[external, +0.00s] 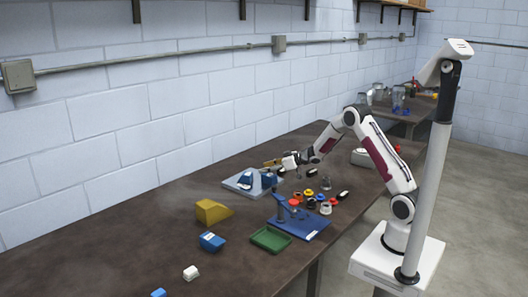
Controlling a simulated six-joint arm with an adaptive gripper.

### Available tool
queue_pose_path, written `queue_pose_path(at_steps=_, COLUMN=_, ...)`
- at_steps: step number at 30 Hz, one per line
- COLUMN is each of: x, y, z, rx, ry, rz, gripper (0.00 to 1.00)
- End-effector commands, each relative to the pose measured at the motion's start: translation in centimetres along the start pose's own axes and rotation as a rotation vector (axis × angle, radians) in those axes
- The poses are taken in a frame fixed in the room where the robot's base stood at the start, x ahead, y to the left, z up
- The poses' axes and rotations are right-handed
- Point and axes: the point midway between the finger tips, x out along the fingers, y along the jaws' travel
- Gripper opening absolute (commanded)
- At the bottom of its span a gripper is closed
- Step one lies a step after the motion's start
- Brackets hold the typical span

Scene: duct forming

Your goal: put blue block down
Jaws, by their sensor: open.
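My gripper (280,167) is over the far part of the table, at the right edge of a light grey-blue plate (232,184). It is open. Blue pieces (268,180) show at the plate's right side, just below and left of the gripper. They are small, and I cannot tell whether the gripper touches them. A blue block (212,241) with a pale mark on its side lies nearer the front, well apart from the gripper. Another small blue piece (158,293) is cut by the bottom edge of the picture.
A yellow wedge-shaped block (212,211) and a white block (190,272) lie on the brown table (120,250). A green tray (271,239) sits beside a blue fixture (302,225). Several red, yellow and black round parts (311,203) stand behind it. The front left is mostly clear.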

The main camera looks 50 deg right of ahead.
Motion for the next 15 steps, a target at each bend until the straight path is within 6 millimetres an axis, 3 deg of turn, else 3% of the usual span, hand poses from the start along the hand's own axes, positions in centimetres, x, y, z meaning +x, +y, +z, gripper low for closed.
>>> queue_pose_path(at_steps=8, x=-2.6, y=0.6, z=-3.3, rx=-0.022, ry=-0.028, rz=0.096, gripper=0.51)
queue_pose_path(at_steps=15, x=-6.7, y=0.8, z=-6.7, rx=-0.034, ry=-0.074, rz=0.213, gripper=0.51)
